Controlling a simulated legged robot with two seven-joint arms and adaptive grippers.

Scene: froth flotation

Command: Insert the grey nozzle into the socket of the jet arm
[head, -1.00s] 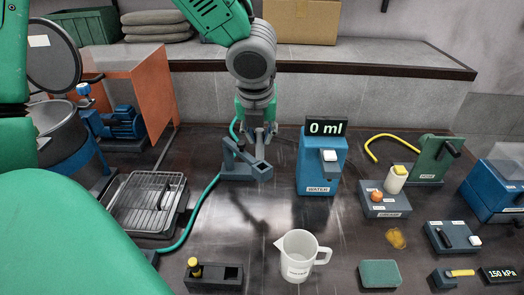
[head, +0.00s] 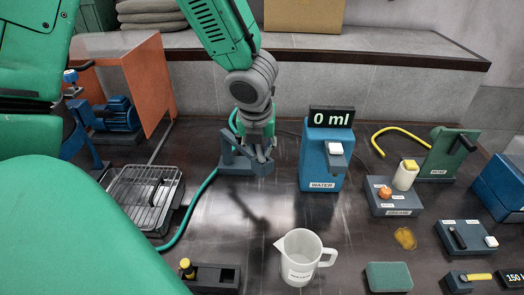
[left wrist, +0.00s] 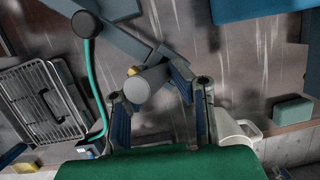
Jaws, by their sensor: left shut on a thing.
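My left gripper (head: 262,155) points down at the jet arm (head: 238,165), a blue-grey bracket with a green hose. In the left wrist view its fingers (left wrist: 158,100) are around a short grey cylinder, which looks like the grey nozzle (left wrist: 137,90). A small yellow part shows just beyond it. The jet arm (left wrist: 115,38) also runs diagonally there, its end close to the nozzle. In the head view the gripper hides the nozzle and the socket, so I cannot tell whether the nozzle is in the socket. My right gripper is not in view.
A blue water dispenser (head: 326,160) stands right of the gripper. A wire-rack tray (head: 145,195) lies left, past the green hose (head: 195,210). A white jug (head: 299,257) and a dark holder (head: 228,276) with a yellow-topped piece stand in front. Bare bench lies between.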

